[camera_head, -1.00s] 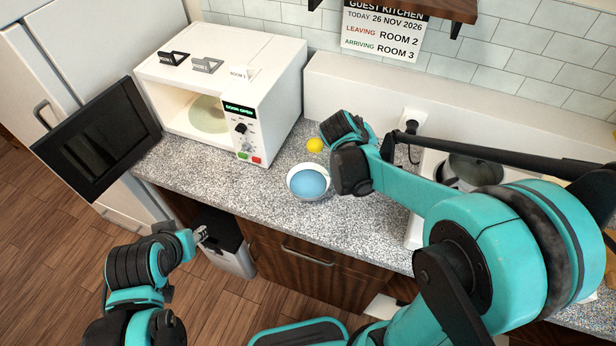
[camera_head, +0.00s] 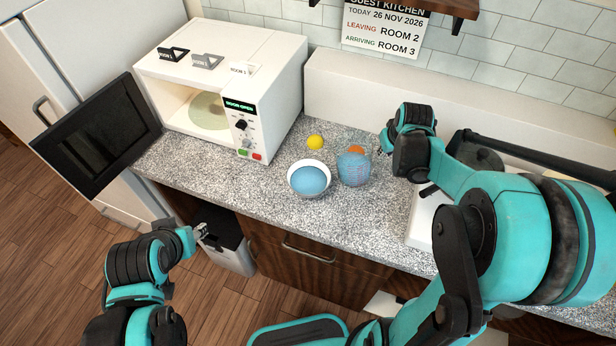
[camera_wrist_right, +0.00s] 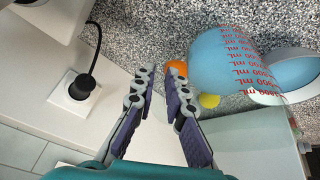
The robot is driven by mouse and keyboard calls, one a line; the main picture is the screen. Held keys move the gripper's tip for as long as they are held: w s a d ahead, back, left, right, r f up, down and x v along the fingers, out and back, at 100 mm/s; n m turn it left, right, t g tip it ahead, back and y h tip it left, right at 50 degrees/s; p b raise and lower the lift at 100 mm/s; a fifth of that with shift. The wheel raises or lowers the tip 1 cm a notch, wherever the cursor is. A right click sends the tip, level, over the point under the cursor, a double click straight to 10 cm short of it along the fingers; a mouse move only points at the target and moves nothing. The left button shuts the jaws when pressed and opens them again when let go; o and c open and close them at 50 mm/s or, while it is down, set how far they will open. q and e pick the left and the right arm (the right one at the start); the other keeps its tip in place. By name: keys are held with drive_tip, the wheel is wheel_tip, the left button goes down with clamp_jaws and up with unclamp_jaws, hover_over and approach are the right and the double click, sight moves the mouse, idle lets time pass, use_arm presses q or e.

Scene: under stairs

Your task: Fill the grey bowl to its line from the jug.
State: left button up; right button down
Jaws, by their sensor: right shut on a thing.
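The grey bowl (camera_head: 323,168) stands on the speckled counter with blue liquid inside; its fill line cannot be made out. The clear jug (camera_head: 354,170) is just right of the bowl, apparently upright, with blue liquid. Red mL marks show on the jug in the right wrist view (camera_wrist_right: 232,70), where it partly hides the bowl (camera_wrist_right: 296,60). My right gripper (camera_head: 384,146) is at the jug's right side, shut on it; the handle is not clear between the fingers (camera_wrist_right: 160,85). I cannot tell whether the jug touches the counter. My left gripper (camera_head: 201,231) is low at the left, away from both.
A yellow ball (camera_head: 315,142) lies behind the bowl, and an orange thing (camera_head: 356,149) is partly hidden behind the jug. The microwave (camera_head: 272,87) at the left has its door (camera_head: 101,136) open. Counter in front of the bowl is clear.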

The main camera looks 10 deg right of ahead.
use_arm(q)
drive_tip(key=shift+d+r+p, duration=0.15)
drive_tip(key=shift+r+p, duration=0.65)
drive_tip(key=shift+p, duration=0.45)
use_arm(e)
drive_tip(key=shift+s+d+r+y, duration=0.1)
drive_tip(key=shift+d+r+y, duration=0.25)
drive_tip(key=shift+r, duration=0.25)
drive_tip(key=shift+d+r+y, duration=0.25)
drive_tip(key=shift+r+y, duration=0.2)
drive_tip(key=shift+r, duration=0.1)
